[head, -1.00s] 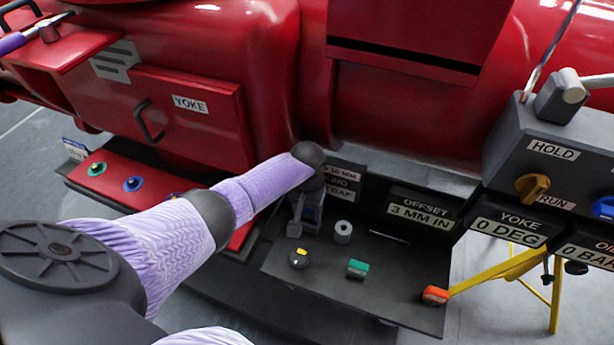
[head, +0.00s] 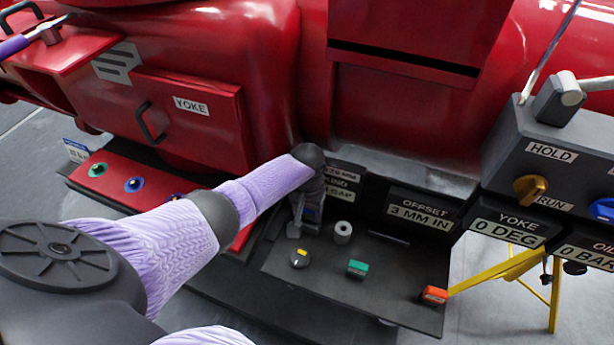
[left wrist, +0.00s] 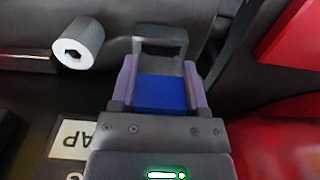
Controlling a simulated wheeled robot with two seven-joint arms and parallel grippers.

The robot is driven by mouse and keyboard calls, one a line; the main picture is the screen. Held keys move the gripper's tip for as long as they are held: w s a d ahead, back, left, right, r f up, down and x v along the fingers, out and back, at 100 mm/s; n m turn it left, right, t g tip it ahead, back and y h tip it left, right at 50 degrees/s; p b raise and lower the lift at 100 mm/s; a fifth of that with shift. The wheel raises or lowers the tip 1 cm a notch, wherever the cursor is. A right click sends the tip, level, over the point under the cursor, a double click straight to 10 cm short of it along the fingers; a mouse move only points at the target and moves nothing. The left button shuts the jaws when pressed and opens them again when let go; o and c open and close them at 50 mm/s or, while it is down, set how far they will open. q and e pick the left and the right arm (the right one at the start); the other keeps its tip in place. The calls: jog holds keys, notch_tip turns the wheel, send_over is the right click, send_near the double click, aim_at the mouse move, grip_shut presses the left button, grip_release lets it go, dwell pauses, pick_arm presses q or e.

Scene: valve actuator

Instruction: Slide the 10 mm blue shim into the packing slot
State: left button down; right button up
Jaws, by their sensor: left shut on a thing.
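The blue shim (left wrist: 160,93) sits between the purple fingers of my left gripper (left wrist: 160,85), which is shut on it. Beyond it in the left wrist view is a dark grey open frame (left wrist: 160,45); I cannot tell whether the shim touches it. In the head view my left gripper (head: 307,214) points down at the back left of the dark tray, beside a packing gap label (head: 340,183) that my arm partly covers. The packing slot itself cannot be made out. My right gripper is not in view.
On the dark tray (head: 330,285) stand a grey hollow cylinder (head: 343,231), close right of my left gripper, a round knob with a yellow mark (head: 299,259), a green block (head: 357,268) and an orange block (head: 434,294). The red actuator body (head: 400,110) rises behind.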

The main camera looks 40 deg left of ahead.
pick_arm(q)
jog(key=shift+f, duration=0.3)
jog(key=shift+f+b, duration=0.4)
jog(key=shift+b, duration=0.1)
jog(key=shift+f+b, duration=0.3)
jog(key=shift+f, duration=0.1)
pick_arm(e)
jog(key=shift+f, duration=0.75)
